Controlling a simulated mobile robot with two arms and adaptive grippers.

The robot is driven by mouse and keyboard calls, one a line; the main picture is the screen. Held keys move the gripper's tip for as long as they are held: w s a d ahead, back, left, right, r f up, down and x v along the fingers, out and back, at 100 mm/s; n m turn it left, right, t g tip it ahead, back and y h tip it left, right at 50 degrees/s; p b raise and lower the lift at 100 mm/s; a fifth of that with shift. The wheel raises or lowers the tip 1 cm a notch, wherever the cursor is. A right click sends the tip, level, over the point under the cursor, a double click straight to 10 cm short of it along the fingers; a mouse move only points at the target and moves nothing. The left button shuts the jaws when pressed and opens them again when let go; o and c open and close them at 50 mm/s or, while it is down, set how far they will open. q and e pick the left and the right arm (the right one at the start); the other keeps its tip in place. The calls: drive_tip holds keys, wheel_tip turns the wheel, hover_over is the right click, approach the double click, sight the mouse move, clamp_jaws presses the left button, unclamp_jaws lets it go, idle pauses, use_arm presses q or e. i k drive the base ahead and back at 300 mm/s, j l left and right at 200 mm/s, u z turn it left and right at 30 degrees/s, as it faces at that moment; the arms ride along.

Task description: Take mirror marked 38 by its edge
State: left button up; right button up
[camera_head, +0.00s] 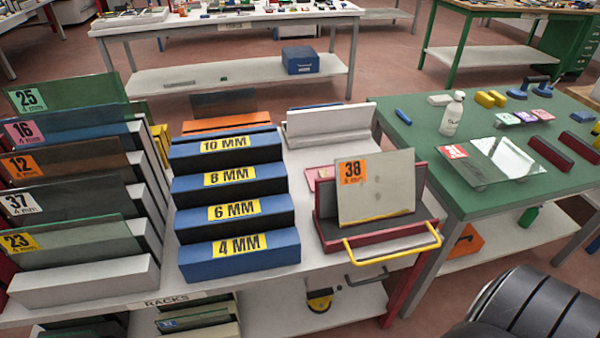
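The mirror marked 38 (388,193) is a grey pane with an orange "38 4 mm" label at its upper left. It stands nearly upright, leaning back a little, in a dark red carrier (375,239) with a yellow handle bar across its front. Its top and side edges are clear; its lower edge sits at the carrier. A dark, rounded, ribbed part at the lower right looks like my own arm. No gripper fingers show in the head view, so neither gripper can be placed relative to the mirror.
Blue stepped racks (234,217) marked in MM stand left of the carrier, and labelled panes in racks (85,284) stand further left. A white rack (328,124) is behind. The green table (440,187) at right holds a bottle (452,115) and a glass pane (487,163).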

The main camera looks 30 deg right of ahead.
sight(371, 188)
drive_tip(key=k+l+u, duration=0.1)
drive_tip(key=l+u, duration=0.25)
drive_tip(key=l, duration=0.15)
drive_tip(key=k+l+u, duration=0.15)
drive_tip(key=l+u, duration=0.15)
drive_tip(key=l, duration=0.2)
drive_tip(key=k+l+u, duration=0.15)
drive_tip(key=l+u, duration=0.2)
drive_tip(key=k+l+u, duration=0.3)
drive_tip(key=l, duration=0.15)
drive_tip(key=k+l+u, duration=0.35)
drive_tip(key=i, duration=0.1)
